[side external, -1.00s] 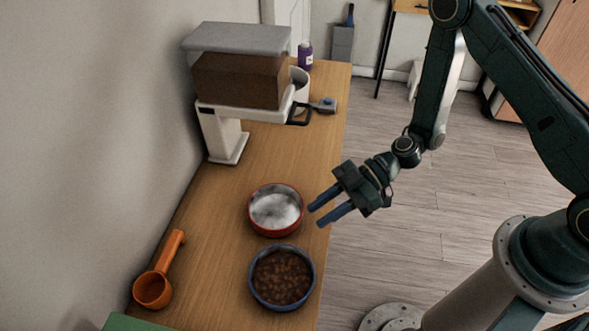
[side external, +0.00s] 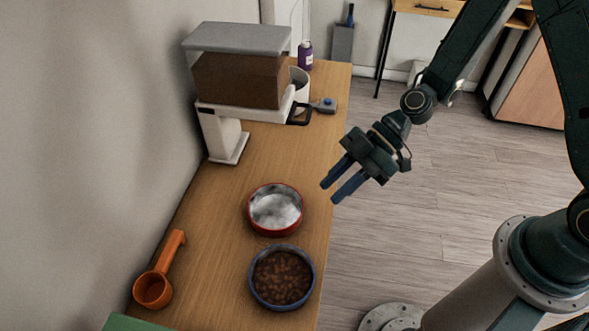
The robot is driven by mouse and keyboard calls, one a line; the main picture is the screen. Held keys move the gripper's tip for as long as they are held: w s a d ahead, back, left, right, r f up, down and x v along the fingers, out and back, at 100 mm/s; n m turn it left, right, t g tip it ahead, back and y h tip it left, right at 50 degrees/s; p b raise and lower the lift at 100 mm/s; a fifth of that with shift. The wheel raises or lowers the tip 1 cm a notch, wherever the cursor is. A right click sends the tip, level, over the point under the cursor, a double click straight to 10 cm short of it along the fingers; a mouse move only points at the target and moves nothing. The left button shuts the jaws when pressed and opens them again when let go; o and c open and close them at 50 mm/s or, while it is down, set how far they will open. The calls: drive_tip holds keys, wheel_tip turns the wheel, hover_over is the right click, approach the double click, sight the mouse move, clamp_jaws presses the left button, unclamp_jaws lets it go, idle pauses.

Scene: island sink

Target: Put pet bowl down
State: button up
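A red bowl (side external: 275,228) with a pale, shiny inside stands upright on the wooden counter (side external: 222,235). A blue bowl (side external: 282,298) filled with brown kibble stands upright just in front of it, its rim close to the red one. Which of them is the pet bowl in the task is not marked. My gripper (side external: 334,192) is to the upper right of the red bowl, near the counter's right edge. Its two blue fingers are apart, with nothing between them, and it touches neither bowl.
An orange scoop (side external: 153,288) lies at the counter's left front. A food dispenser (side external: 238,85) stands at the back, with a white container (side external: 300,90), a grey-blue tool (side external: 325,105) and a purple bottle (side external: 305,56) beside it. The counter between dispenser and red bowl is clear.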

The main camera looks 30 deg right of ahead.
drive_tip(key=s+d+r+m+t+h, duration=0.2)
drive_tip(key=s+d+r+m+h, duration=0.3)
drive_tip(key=s+d+r+m, duration=0.2)
drive_tip(key=s+d+r+m+t+h, duration=0.3)
drive_tip(key=s+d+r+m+h, duration=0.2)
drive_tip(key=s+d+r+m, duration=0.3)
drive_tip(key=d+r, duration=0.4)
drive_tip(key=r, duration=0.4)
drive_tip(key=shift+d+h, duration=0.3)
